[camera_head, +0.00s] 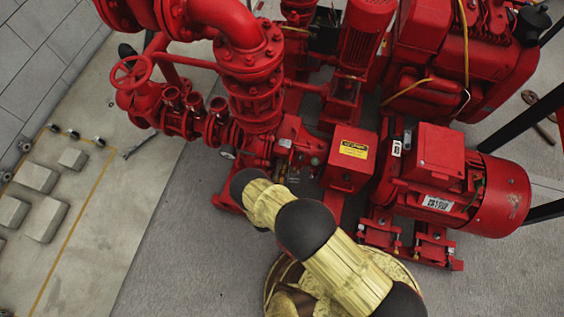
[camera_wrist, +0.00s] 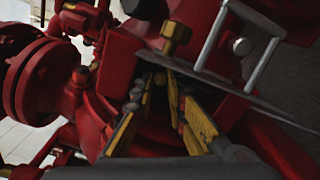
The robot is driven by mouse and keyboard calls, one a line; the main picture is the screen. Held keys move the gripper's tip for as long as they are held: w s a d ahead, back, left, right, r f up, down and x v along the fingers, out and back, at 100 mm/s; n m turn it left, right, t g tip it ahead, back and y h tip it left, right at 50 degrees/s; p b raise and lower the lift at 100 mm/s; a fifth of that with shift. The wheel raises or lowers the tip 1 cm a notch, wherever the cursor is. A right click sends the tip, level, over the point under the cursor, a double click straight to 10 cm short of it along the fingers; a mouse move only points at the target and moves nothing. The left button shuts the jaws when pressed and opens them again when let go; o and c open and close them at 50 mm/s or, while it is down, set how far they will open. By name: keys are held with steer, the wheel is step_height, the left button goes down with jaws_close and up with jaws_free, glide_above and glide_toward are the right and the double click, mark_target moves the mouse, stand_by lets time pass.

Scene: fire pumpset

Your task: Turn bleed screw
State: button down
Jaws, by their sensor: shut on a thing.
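My gripper (camera_wrist: 165,95) shows in the wrist view, its dark fingers with yellow pads reaching into a shadowed gap in the red pump. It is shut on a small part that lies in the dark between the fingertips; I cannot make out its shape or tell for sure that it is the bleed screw. A brass hex-headed screw (camera_wrist: 176,35) stands just beyond the fingertips, by the edge of a dark plate.
In the wrist view, a dark plate (camera_wrist: 240,90) with silver posts is close on the right and a red flange (camera_wrist: 35,78) on the left. In the head view, a red motor (camera_head: 500,195) stands right, a handwheel (camera_head: 130,72) left; grey floor (camera_head: 175,260) is clear.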

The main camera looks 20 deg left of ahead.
steer(key=c, duration=2.1)
jaws_free()
steer(key=shift+f, duration=0.1)
steer(key=shift+o, duration=0.2)
steer(key=shift+s, duration=0.15)
steer(key=s, duration=0.7)
steer(key=shift+s+d, duration=0.15)
steer(key=shift+d, duration=0.3)
